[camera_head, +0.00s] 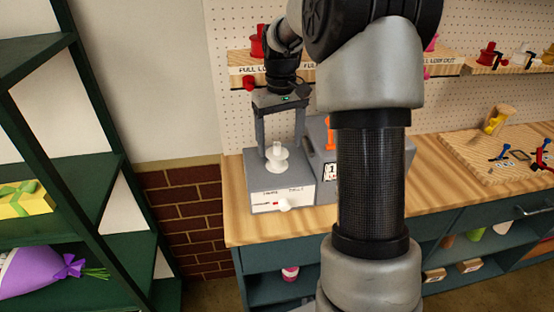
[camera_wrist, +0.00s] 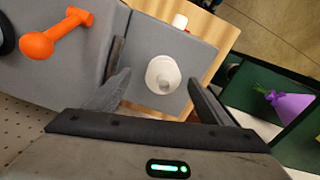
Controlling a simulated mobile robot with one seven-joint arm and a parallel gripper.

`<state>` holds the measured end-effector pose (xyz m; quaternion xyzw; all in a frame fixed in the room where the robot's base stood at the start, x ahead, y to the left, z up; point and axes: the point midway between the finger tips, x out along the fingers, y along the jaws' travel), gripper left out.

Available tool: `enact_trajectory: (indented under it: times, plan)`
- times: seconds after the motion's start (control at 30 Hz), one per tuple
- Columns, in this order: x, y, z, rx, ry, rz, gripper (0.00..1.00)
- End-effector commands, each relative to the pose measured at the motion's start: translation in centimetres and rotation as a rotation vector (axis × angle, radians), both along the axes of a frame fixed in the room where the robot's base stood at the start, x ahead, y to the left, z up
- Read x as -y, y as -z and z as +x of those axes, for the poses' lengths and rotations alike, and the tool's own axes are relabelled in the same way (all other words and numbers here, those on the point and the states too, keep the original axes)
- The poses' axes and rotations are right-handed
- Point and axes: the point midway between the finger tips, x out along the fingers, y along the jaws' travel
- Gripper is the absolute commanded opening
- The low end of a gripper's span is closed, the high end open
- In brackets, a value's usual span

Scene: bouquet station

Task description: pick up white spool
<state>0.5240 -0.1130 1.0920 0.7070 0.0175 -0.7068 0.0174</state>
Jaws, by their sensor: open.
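The white spool (camera_head: 276,157) stands upright on top of a grey box (camera_head: 256,183) with a white labelled front, at the left end of the wooden counter. In the wrist view the white spool (camera_wrist: 163,75) shows from above, between and beyond the fingertips. My gripper (camera_head: 279,148) points down over the grey box with its fingers apart on either side of the spool. In the wrist view my gripper (camera_wrist: 158,82) is open, with clear gaps between the fingers and the spool. Whether the fingertips reach below the spool's top is hard to tell.
An orange-handled thing (camera_wrist: 55,35) stands on a grey unit beside the box. A pegboard shelf (camera_head: 240,68) with red spools is behind my gripper. A green shelf rack (camera_head: 70,170) holds a purple bouquet (camera_head: 38,270) at left. The wooden counter (camera_head: 430,165) extends right, with a tool board.

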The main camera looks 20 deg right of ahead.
Motion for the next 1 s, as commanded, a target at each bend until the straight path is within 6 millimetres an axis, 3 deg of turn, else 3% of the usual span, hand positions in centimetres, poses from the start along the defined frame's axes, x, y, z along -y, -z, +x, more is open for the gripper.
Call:
enact_trajectory:
  times: [0.33,0.63,0.67,0.9,1.0]
  plan:
    - [-0.7,4.6,0.5,-0.003,0.0,0.0,0.74]
    - [-0.7,5.1,0.5,0.0,0.0,0.0,0.74]
    - [-0.7,5.1,0.5,0.0,0.0,0.0,0.72]
    - [-0.7,5.1,0.5,0.0,0.0,0.0,0.31]
    - [-0.7,5.1,0.5,0.0,0.0,0.0,0.26]
